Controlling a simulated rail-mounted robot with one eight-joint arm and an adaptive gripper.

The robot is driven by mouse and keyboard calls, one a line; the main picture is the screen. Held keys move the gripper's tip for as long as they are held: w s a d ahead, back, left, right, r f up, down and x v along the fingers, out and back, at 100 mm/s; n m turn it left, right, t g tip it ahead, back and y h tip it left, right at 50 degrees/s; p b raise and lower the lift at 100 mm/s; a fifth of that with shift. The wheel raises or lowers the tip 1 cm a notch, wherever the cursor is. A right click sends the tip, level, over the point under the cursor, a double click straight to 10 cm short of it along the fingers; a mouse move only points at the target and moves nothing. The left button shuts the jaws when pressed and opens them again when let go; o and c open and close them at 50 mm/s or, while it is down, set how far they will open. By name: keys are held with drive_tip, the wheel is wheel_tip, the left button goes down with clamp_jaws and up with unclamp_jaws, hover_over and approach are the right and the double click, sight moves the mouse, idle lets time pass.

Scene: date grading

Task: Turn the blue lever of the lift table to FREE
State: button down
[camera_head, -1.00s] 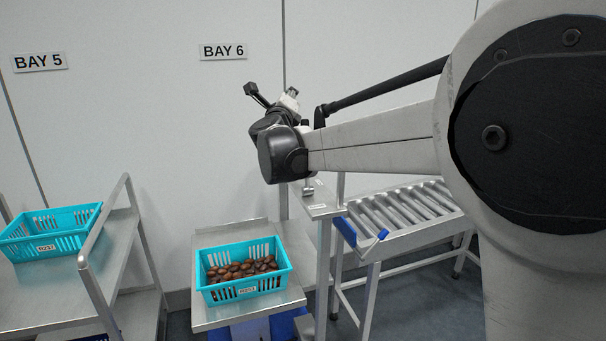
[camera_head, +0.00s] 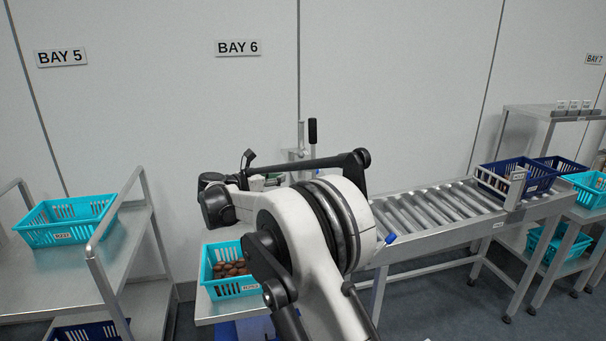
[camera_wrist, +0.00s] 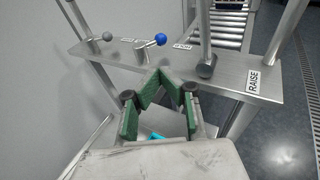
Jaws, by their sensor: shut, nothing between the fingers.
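The blue lever shows in the wrist view as a blue ball knob (camera_wrist: 160,39) on a short arm from a round hub, on a steel control plate (camera_wrist: 225,75). Its knob points right, toward a small label (camera_wrist: 182,46) too small to read surely. Another small label (camera_wrist: 127,39) lies left of the hub. My gripper (camera_wrist: 160,76), with green-padded fingers, is shut and empty in front of the plate, below the knob in the picture and apart from it. In the head view the lift table (camera_head: 213,312) carries a teal basket of dates (camera_head: 222,285), partly hidden by my arm; the blue knob is not distinguishable there.
A grey-knobbed lever (camera_wrist: 107,36) stands left of the blue one. Right of it are an upright rod's hub (camera_wrist: 205,68) and a RAISE label (camera_wrist: 254,82). A roller conveyor (camera_head: 430,208) runs right. A BAY 5 trolley (camera_head: 150,265) with raised rails stands left.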

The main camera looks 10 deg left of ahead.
drive_tip(key=x, duration=1.3)
drive_tip(key=shift+w+d, duration=0.15)
drive_tip(key=shift+w, duration=0.15)
drive_tip(key=shift+d+n+t+y+b, duration=0.2)
drive_tip(key=shift+n+t+y+b, duration=0.1)
drive_tip(key=shift+y+b, duration=0.1)
